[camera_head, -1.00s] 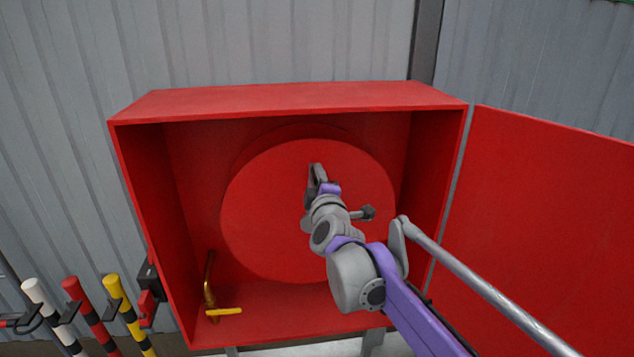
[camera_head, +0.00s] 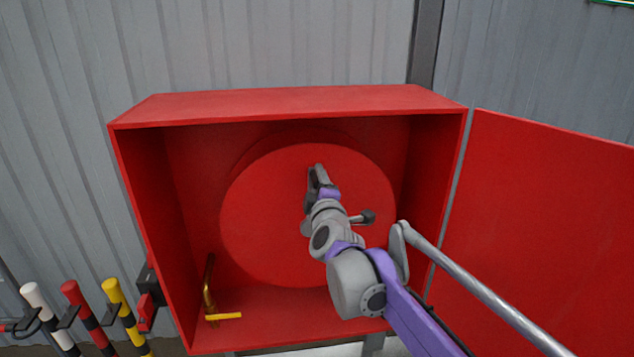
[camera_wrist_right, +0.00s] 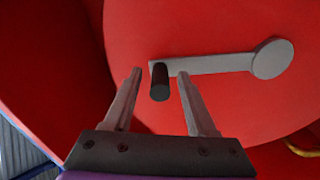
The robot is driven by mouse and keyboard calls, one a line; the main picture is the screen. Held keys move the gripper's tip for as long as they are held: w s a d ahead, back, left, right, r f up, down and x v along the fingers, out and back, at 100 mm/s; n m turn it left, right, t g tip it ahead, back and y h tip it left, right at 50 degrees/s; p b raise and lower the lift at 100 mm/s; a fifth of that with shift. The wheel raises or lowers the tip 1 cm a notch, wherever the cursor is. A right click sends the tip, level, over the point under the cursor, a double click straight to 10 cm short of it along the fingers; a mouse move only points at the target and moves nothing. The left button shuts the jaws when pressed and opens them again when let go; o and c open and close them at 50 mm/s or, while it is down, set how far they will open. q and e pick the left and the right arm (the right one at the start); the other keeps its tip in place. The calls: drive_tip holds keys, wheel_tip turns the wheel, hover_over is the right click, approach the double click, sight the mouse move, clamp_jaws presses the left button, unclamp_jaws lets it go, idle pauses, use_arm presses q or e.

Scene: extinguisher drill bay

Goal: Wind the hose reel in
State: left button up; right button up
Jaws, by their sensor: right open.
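The hose reel (camera_head: 265,225) is a large red disc inside the open red cabinet. In the right wrist view, its face (camera_wrist_right: 225,105) carries a grey crank arm (camera_wrist_right: 215,64) running from a round hub (camera_wrist_right: 272,58) to a black handle (camera_wrist_right: 159,82). My right gripper (camera_head: 316,172) is in front of the reel, above its centre, and hides the handle in the head view. In the right wrist view this gripper (camera_wrist_right: 159,75) is open, with the handle between its fingers, nearer the right one. My left gripper is out of view.
The red cabinet (camera_head: 290,103) has walls around the reel, and its door (camera_head: 550,230) stands open at the right. A brass valve with a yellow lever (camera_head: 224,317) is at the lower left inside. Several striped posts (camera_head: 118,305) stand outside, at the left.

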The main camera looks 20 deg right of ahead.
drive_tip(key=v, duration=1)
drive_tip(key=shift+s+b, duration=0.3)
